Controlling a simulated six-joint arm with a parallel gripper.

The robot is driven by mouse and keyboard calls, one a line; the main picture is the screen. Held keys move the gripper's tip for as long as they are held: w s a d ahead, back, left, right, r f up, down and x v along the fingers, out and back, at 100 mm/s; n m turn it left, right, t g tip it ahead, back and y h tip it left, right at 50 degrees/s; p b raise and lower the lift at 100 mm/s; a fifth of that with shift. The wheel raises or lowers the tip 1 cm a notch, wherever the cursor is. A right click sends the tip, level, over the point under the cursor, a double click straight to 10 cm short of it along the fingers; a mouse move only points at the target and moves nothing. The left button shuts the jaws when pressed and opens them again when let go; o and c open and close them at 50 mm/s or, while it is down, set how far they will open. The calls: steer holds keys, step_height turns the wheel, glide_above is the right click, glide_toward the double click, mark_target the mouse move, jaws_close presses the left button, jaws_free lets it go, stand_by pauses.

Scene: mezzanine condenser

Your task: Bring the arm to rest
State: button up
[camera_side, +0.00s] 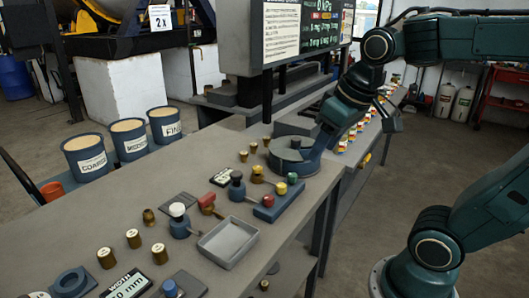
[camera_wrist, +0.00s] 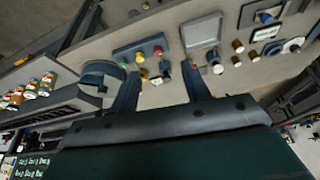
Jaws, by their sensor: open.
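My gripper (camera_wrist: 158,82) is open, with its two dark fingers spread apart in the wrist view and no object clasped between them. The bench with its small parts shows beyond the fingertips. In the side view my arm reaches in from the upper right and its end comes down over the far right part of the grey bench (camera_side: 120,208), near a blue round holder (camera_side: 303,166). The fingers are hard to make out there, and I cannot tell how high they are above the bench.
A blue block with coloured knobs (camera_side: 270,207), a grey tray (camera_side: 228,241), a white-topped knob (camera_side: 178,210) and several brass pieces (camera_side: 159,253) stand on the bench. Blue tubs (camera_side: 84,158) line its far left side. A display panel (camera_side: 296,35) stands behind.

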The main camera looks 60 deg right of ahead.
steer(key=s+a+f+n+t, duration=0.1)
steer(key=s+a+f, duration=0.1)
steer(key=s, duration=0.3)
steer(key=shift+s+a, duration=0.2)
steer(key=shift+a, duration=0.05)
